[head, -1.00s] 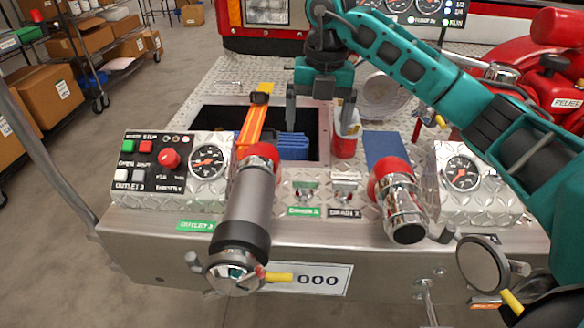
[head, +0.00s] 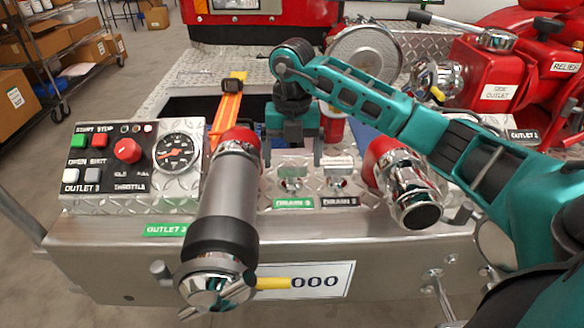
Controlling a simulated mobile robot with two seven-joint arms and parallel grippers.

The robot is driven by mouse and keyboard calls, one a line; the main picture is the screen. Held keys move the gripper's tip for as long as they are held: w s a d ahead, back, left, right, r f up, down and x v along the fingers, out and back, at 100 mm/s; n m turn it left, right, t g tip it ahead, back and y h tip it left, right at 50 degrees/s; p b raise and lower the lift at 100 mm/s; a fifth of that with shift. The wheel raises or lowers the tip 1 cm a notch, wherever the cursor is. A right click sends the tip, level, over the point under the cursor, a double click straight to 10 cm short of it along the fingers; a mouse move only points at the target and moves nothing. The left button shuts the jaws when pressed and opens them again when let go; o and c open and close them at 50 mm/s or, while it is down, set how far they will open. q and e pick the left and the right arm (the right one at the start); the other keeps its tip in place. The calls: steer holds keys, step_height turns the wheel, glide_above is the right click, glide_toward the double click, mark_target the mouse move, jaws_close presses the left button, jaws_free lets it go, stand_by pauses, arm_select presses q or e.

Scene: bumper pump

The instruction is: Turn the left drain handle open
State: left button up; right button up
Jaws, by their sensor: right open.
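The left drain handle (head: 292,180) is a small metal handle on the bumper's diamond plate, above a green drain label (head: 293,203). The right drain handle (head: 339,175) sits beside it above a black label (head: 340,202). My right gripper (head: 292,158) is open, with its fingers pointing down. It appears just behind and above the left drain handle, with a finger to either side in the picture. I cannot tell whether it touches the handle, and nothing shows between the fingers. My left gripper is not in view.
A large grey outlet pipe (head: 231,190) with a red collar stands close left of the drain handles. A chrome outlet (head: 408,188) stands to the right. A control panel (head: 120,165) with a gauge is at left. An open bin with an orange strap (head: 228,105) lies behind.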

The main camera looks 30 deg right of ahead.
mark_target(292, 174)
steer(key=shift+f, duration=1.35)
steer(key=shift+c, duration=0.2)
steer(key=c, duration=1)
